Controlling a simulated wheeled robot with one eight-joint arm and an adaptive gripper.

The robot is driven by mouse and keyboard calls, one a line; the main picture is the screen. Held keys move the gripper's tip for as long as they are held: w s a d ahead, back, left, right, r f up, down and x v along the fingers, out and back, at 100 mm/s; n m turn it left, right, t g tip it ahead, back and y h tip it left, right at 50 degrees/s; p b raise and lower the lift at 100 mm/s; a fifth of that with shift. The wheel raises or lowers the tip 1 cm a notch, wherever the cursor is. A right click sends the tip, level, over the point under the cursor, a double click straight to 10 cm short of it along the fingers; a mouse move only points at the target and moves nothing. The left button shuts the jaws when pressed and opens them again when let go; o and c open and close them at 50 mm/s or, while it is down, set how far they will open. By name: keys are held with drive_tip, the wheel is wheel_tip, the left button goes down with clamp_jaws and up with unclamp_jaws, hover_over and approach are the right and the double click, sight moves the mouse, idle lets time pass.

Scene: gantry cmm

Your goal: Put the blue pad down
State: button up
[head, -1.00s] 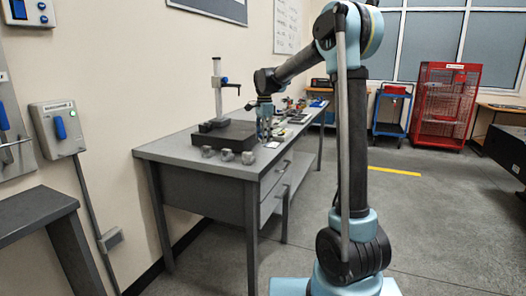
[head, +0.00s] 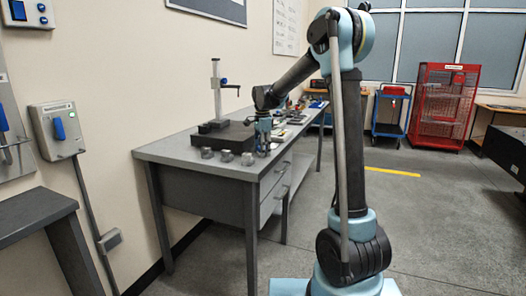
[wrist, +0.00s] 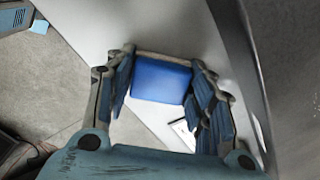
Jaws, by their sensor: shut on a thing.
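The blue pad (wrist: 161,80) sits between the two fingers of my gripper (wrist: 160,92) in the wrist view, and the gripper is shut on it. Below the pad, the grey workbench top (wrist: 90,20) fills part of the wrist view. In the head view my gripper (head: 263,148) hangs low at the front right edge of the workbench (head: 180,150), beside the dark granite block. The pad is too small to make out there. I cannot tell whether the pad touches the bench top.
A dark granite block (head: 226,135) with a height stand (head: 217,92) is on the bench. Several small grey metal pieces (head: 227,155) line its front. Papers and small items lie farther back (head: 298,118). A white-framed item (wrist: 183,130) lies near the pad.

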drive_tip(key=shift+f, duration=0.2)
drive_tip(key=shift+s+f, duration=0.1)
drive_tip(key=shift+c, duration=0.7)
drive_tip(key=shift+o, duration=0.2)
drive_tip(key=shift+s+f, duration=0.1)
drive_tip(key=shift+s, duration=0.1)
drive_tip(key=o, duration=1)
drive_tip(key=shift+c, duration=0.2)
drive_tip(key=o, duration=0.3)
drive_tip(key=shift+w+f, duration=0.1)
drive_tip(key=shift+o, duration=0.2)
drive_tip(key=shift+w+f, duration=0.35)
drive_tip(key=shift+w, duration=0.05)
drive_tip(key=shift+s+r, duration=0.2)
drive_tip(key=shift+r, duration=0.1)
